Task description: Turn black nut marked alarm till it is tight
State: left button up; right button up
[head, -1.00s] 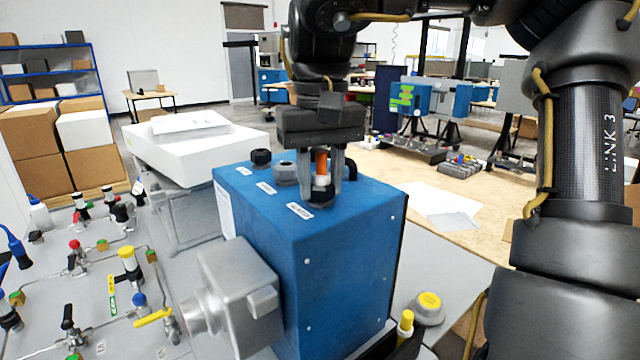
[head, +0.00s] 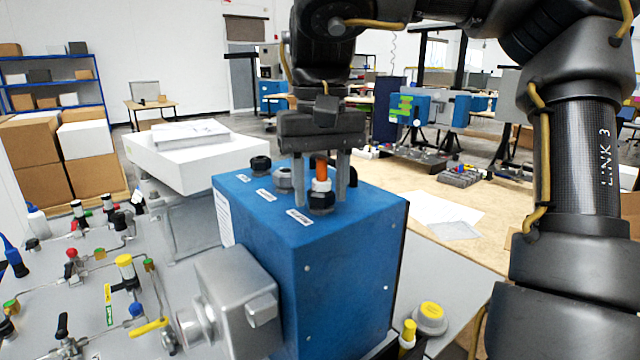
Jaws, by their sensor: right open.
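The blue box (head: 350,245) has a row of fittings on its top, each with a small white label too small to read. At the front is a black nut (head: 321,202) with a white collar (head: 321,185) and an orange piece (head: 321,165) standing upright in it. Behind it are a grey nut (head: 283,179) and another black nut (head: 260,163). My right gripper (head: 320,196) points down over the front nut. Its fingers are apart, one on each side of the orange piece and collar, with visible gaps. My left gripper is not in view.
A grey housing (head: 238,300) juts from the box's front. A panel (head: 50,280) with valves and tubing lies left. A white case (head: 190,160) stands behind. A yellow-topped button (head: 430,315) sits at lower right. The wooden table (head: 400,185) holds papers.

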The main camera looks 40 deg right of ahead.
jog(key=shift+n, duration=0.3)
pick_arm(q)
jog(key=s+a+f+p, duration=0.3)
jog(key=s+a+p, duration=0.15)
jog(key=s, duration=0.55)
pick_arm(e)
jog(key=n, duration=0.9)
jog(key=shift+r+n, duration=0.15)
jog(key=shift+n, duration=0.25)
jog(key=n+p, duration=0.4)
jog(key=n, duration=0.5)
jog(key=shift+s+n, duration=0.1)
jog(key=shift+n, duration=1.1)
jog(key=shift+f+n+p, duration=0.2)
jog(key=shift+n+p, duration=0.2)
jog(key=shift+n, duration=0.7)
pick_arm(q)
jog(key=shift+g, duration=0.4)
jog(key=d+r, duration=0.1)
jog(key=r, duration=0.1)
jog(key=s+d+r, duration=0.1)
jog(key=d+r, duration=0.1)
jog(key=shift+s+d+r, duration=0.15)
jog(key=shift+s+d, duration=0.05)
